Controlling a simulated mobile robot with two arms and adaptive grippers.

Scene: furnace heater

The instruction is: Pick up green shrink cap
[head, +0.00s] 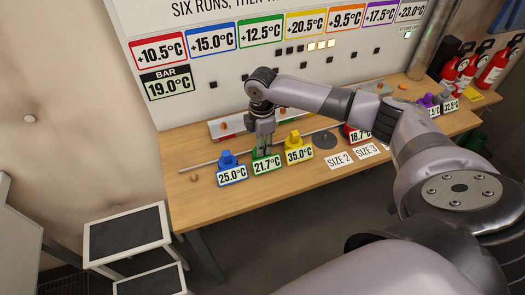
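The green shrink cap (256,155) is on the wooden table behind its 21.7°C label, between a blue cap (227,161) labelled 25.0°C and a yellow cap (295,141) labelled 35.0°C. My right gripper (265,148) points straight down at the green cap, with its fingertips at the cap's top. The fingers and the label hide much of the cap. I cannot tell whether the fingers are closed on it. My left gripper is not in view.
A red cap labelled 18.7°C (358,134) is partly behind my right arm. A grey disc (324,139) lies beside the yellow cap. A thin rod and a metal rail (228,127) lie behind the caps. Red fire extinguishers (495,66) stand far right. A step stool (125,236) stands left.

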